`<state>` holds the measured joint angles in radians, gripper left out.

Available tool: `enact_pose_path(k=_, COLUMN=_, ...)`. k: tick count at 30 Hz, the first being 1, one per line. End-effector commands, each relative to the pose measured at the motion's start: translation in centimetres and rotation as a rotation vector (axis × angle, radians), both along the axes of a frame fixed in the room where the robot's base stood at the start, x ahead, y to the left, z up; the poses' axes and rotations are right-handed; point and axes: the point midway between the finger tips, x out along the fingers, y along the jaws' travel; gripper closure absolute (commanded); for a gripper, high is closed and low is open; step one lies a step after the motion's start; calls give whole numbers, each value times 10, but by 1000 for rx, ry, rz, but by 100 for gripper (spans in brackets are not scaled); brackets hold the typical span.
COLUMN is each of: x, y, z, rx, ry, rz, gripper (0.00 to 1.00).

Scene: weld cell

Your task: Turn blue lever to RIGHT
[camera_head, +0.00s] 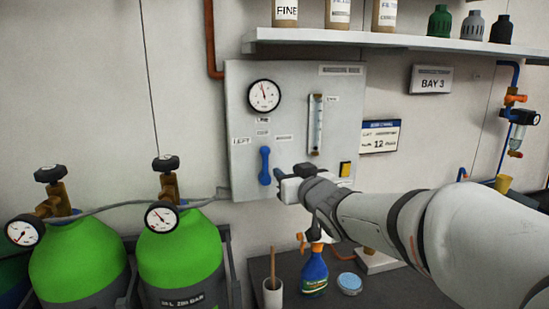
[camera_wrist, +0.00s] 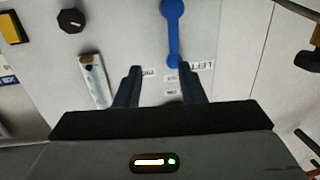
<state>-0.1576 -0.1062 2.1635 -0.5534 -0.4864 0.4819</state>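The blue lever (camera_head: 265,166) is on the front of a grey wall panel (camera_head: 240,100) and stands about upright. A "LEFT" label (camera_head: 241,141) is to its upper left; two smaller labels above and to its upper right are too small to read. My gripper (camera_head: 281,177) is close to the panel, just right of the lever's lower end. The wrist view shows the panel upside down, with the lever (camera_wrist: 172,30) beyond the fingertips. My gripper (camera_wrist: 163,68) is open there, nothing between its fingers; I cannot tell whether a finger touches the lever.
The panel also carries a round gauge (camera_head: 264,95), a flow tube (camera_head: 315,125) and a yellow switch (camera_head: 345,169). Green gas cylinders (camera_head: 180,255) stand at lower left. A blue spray bottle (camera_head: 314,272) and a cup (camera_head: 272,293) stand on the bench below. A shelf (camera_head: 400,40) is above.

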Motion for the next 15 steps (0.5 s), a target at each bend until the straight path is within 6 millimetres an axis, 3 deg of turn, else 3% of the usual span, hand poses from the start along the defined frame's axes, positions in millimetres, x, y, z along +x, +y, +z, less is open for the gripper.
enact_pose_path(k=7, x=12, y=23, z=12, rx=30, ry=-54, rz=72, gripper=64)
enact_pose_path(k=15, x=48, y=42, z=12, rx=29, ry=-53, rz=70, gripper=64)
